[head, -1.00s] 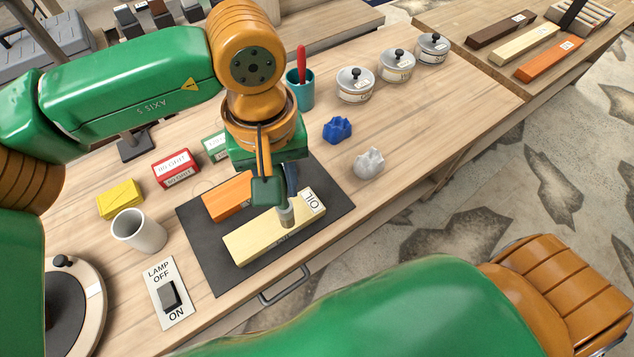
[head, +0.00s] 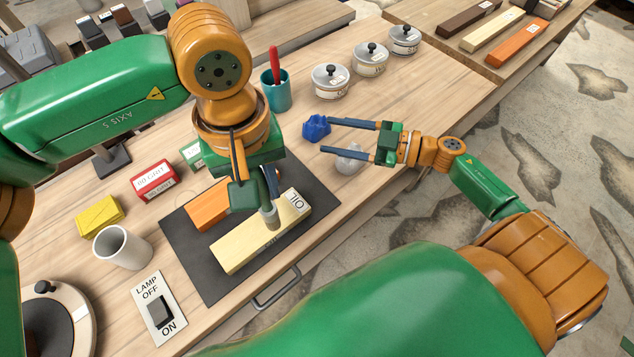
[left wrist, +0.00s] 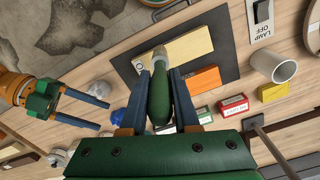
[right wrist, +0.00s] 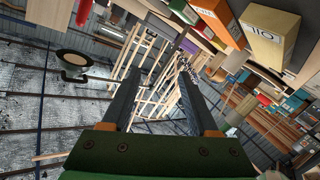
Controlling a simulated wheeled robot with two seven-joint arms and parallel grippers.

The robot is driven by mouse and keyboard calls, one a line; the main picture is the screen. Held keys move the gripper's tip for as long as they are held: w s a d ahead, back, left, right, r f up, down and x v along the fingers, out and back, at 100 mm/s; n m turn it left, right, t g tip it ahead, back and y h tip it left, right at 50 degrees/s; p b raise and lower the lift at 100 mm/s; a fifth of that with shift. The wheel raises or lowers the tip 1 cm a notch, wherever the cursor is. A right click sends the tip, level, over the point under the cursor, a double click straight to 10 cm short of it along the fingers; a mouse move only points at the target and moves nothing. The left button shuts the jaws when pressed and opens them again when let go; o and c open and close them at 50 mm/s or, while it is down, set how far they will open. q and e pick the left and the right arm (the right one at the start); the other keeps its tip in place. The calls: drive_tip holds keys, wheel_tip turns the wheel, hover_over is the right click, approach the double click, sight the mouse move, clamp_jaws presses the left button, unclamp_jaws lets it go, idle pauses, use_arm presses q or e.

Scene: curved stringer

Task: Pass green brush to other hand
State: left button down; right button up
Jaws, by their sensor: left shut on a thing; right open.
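The green brush (left wrist: 160,95) is held between the fingers of my left gripper (left wrist: 160,90), its pale tip pointing away from the palm. In the head view my left gripper (head: 262,195) is above the pale yellow OIL block, and the brush's grey ferrule and tip (head: 269,215) show below the fingers; the rest is mostly hidden. My right gripper (head: 328,136) is open and empty over the right part of the table, its fingers pointing left. It is apart from the brush, and it shows at the left of the left wrist view (left wrist: 105,116).
The yellow block (head: 240,252) and an orange block (head: 206,212) lie on a dark mat (head: 200,283). A teal cup (head: 277,95) and lidded jars (head: 331,82) stand behind.

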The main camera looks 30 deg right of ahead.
use_arm(q)
drive_tip(key=shift+s, duration=0.1)
use_arm(e)
drive_tip(key=s+a+r+n+g+y, duration=0.2)
drive_tip(key=s+a+r+g+y, duration=0.3)
drive_tip(key=s+a+g, duration=0.55)
drive_tip(key=w+a+y, duration=0.1)
drive_tip(key=a, duration=1)
drive_tip(key=shift+a+f+t, duration=0.2)
drive_tip(key=shift+f+t, duration=0.15)
drive_tip(key=shift+f, duration=0.1)
drive_tip(key=shift+w, duration=0.1)
clamp_jaws()
use_arm(q)
drive_tip(key=c, duration=0.6)
unclamp_jaws()
